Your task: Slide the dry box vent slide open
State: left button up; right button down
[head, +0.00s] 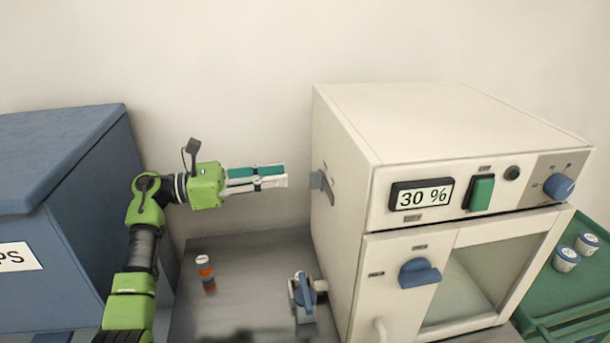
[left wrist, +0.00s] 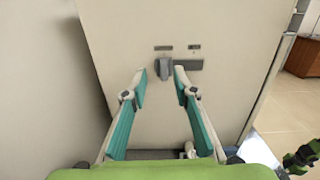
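The dry box (head: 450,125) is a cream cabinet with a "30 %" display. Its vent slide (head: 321,181) is a grey tab on the left side wall. In the left wrist view the vent slide tab (left wrist: 163,68) stands at the left end of a grey horizontal plate (left wrist: 188,65), below two small labels. My left gripper (head: 286,174) points at this wall, with a gap to the tab in the head view. In the left wrist view its fingers (left wrist: 160,76) are open, one on either side of the tab, with nothing held. My right gripper does not show clearly.
A blue cabinet (head: 70,160) stands at the left. An orange bottle (head: 205,272) and a grey-blue device (head: 302,297) sit on the grey bench (head: 250,250) below my left arm. A green tray (head: 575,300) with white jars is at the right.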

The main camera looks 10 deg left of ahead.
aim_at(325, 172)
pick_arm(q)
jog(key=p+x, duration=0.1)
jog(key=x, duration=0.1)
jog(key=p+x, duration=0.1)
jog(key=x, duration=0.3)
jog(key=shift+s+d+p, duration=0.1)
jog(key=shift+s+p, duration=0.2)
jog(key=shift+p, duration=0.1)
jog(key=shift+w+d+f, duration=0.25)
jog(key=shift+w+d, duration=0.05)
jog(key=shift+d, duration=0.3)
